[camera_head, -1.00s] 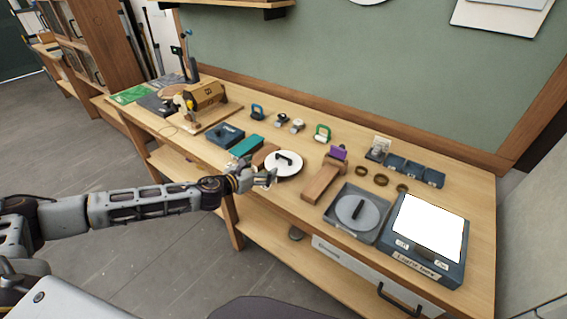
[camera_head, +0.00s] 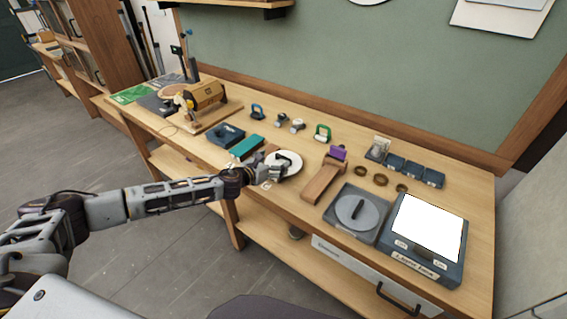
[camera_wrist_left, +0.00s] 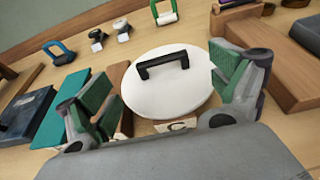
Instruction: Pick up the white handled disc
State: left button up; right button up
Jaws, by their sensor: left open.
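The white handled disc (camera_head: 291,161) lies near the front edge of the workbench, and its black handle (camera_wrist_left: 162,64) stands up in the left wrist view. My left gripper (camera_head: 272,172) is at the disc's near left side and hides part of it and most of its handle. In the left wrist view my left gripper (camera_wrist_left: 165,98) is open, with a green-padded finger on each side of the view. The disc and handle show between and beyond the fingers, and nothing is held. My right gripper is not in view.
A teal block (camera_head: 246,147) lies left of the disc, and a wooden block with a purple part (camera_head: 322,180) lies right. A grey tray with a grey handled disc (camera_head: 358,212) and a light box (camera_head: 427,229) stand further right. Small handled items (camera_head: 322,133) stand behind.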

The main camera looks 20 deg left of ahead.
aim_at(283, 158)
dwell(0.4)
pick_arm(q)
jog(key=shift+x, duration=2.65)
jog(key=shift+s, duration=0.1)
jog(key=shift+c, duration=0.5)
jog(key=shift+d, duration=0.1)
jog(key=c, duration=1.1)
jog(key=shift+r, duration=0.2)
